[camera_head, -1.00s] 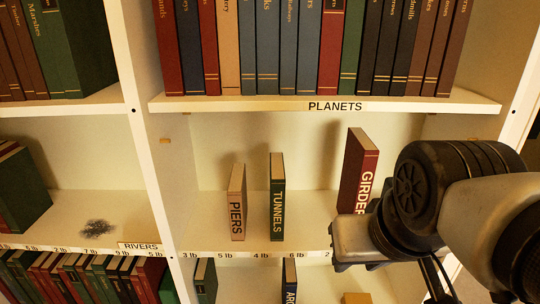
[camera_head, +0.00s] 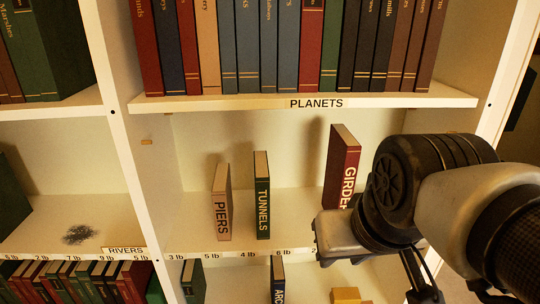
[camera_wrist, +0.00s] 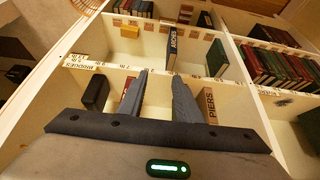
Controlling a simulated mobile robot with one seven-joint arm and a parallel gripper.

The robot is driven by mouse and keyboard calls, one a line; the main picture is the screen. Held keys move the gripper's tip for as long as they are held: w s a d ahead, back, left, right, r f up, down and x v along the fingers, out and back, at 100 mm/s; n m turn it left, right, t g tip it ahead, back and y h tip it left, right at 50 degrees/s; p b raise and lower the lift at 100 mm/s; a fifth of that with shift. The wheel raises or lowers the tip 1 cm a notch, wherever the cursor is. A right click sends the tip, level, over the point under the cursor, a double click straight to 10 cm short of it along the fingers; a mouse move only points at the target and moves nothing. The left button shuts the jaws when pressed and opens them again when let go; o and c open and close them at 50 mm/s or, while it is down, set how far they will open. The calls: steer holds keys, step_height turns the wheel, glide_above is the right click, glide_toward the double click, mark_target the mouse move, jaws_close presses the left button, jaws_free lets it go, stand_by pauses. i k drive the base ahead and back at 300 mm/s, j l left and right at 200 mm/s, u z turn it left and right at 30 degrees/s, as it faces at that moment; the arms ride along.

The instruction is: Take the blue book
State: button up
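A blue book (camera_head: 278,282) with a white title starting "ARC" stands upright on the lower shelf; the picture's bottom edge cuts it off. In the wrist view the blue book (camera_wrist: 172,48) shows its whole spine, beyond my fingertips and apart from them. My gripper (camera_wrist: 159,74) is open and empty, its two fingers spread with a gap between them. In the head view my wrist is at the right, in front of the middle shelf, and the fingers cannot be made out.
The middle shelf holds a tan PIERS book (camera_head: 221,203), a green TUNNELS book (camera_head: 262,197) and a red book (camera_head: 342,165). A green book (camera_wrist: 217,58) and a yellow block (camera_wrist: 130,32) flank the blue book. A black object (camera_wrist: 95,92) stands at left in the wrist view.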

mark_target(278, 280)
steer(key=j+z, duration=0.2)
steer(key=j, duration=0.25)
steer(key=k+j+z, duration=0.2)
steer(key=j, duration=0.2)
steer(key=j+z, duration=0.2)
steer(key=j, duration=0.2)
